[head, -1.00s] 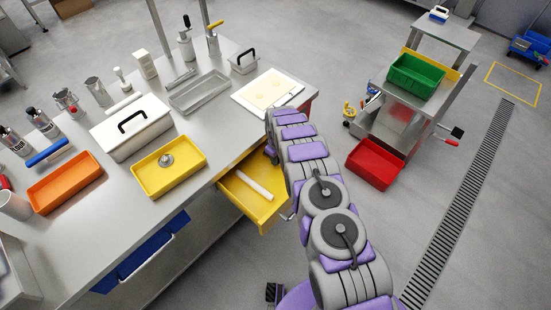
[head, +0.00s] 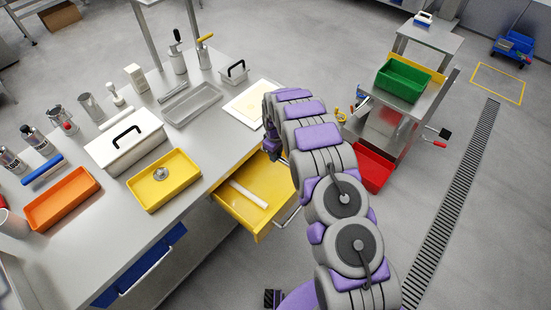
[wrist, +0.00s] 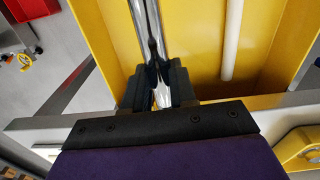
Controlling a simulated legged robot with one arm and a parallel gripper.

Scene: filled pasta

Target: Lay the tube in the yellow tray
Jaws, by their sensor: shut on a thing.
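My gripper (wrist: 158,92) is shut on a long, shiny metal tube (wrist: 148,25), which runs away from the fingers over the open yellow drawer. I cannot tell whether it is clear of the drawer. In the head view my gripper (head: 271,146) is by the drawer's far end, partly behind my arm; the metal tube is hidden there. A white rod (head: 249,194) lies inside the drawer, apart from my gripper; it also shows in the wrist view (wrist: 232,40). The yellow tray (head: 147,200) stands on the steel table, holding a small round metal piece (head: 161,173).
The yellow drawer (head: 225,198) sticks out from the table (head: 115,228). An orange tray (head: 45,216), a white lidded box (head: 112,155) and a grey tray (head: 185,115) stand near the yellow tray. Right of my arm are a red bin (head: 376,165) and a cart with a green bin (head: 402,82).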

